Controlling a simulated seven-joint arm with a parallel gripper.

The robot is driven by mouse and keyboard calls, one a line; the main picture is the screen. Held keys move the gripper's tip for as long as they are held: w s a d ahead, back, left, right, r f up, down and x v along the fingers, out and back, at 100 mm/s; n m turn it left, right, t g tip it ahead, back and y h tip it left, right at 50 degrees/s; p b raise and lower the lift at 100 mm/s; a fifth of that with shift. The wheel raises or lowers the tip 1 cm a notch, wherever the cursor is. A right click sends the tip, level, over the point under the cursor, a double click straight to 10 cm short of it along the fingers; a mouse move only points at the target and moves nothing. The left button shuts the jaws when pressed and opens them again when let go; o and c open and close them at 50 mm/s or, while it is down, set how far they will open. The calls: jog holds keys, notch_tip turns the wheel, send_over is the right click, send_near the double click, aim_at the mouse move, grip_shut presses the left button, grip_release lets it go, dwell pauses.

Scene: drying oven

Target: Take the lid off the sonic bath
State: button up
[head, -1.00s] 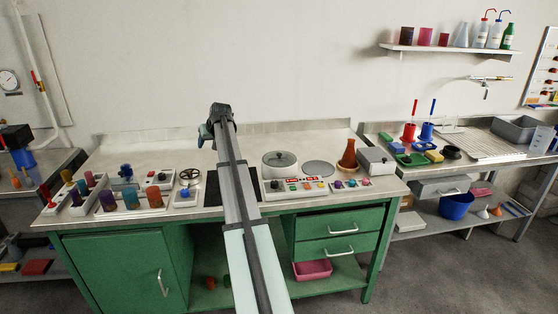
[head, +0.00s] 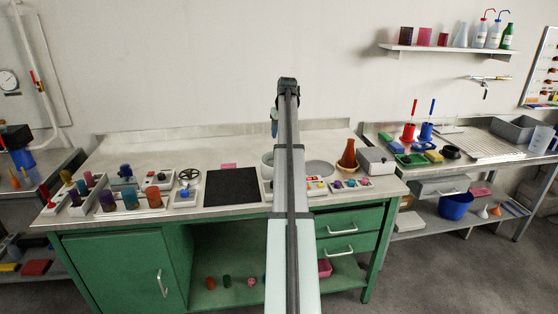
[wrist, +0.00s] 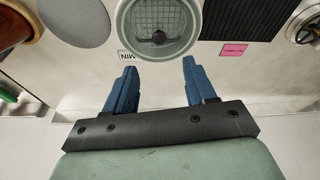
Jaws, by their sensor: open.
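The sonic bath (head: 266,159) is a round pale vessel on the bench, mostly hidden behind my arm in the head view. In the wrist view its light rim (wrist: 121,20) shows at the top, cut off by the frame edge. Its see-through lid (wrist: 158,18) lies on it, with a small dark knob (wrist: 158,38). A grid pattern shows through the lid. My gripper (wrist: 160,64) has two blue fingers spread apart with nothing between them. The knob lies beyond the fingertips, roughly in line with the gap. In the head view the fingers (head: 274,128) are partly hidden by my arm.
A grey disc (wrist: 80,18) and an orange-brown vase (head: 348,155) stand to the bath's right in the head view. A black mat (head: 232,187), a pink note (head: 229,165) and a wheel (head: 188,176) lie to its left. The bench's back strip is clear.

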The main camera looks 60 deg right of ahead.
jog(key=x, duration=1.1)
grip_shut()
dwell(0.4)
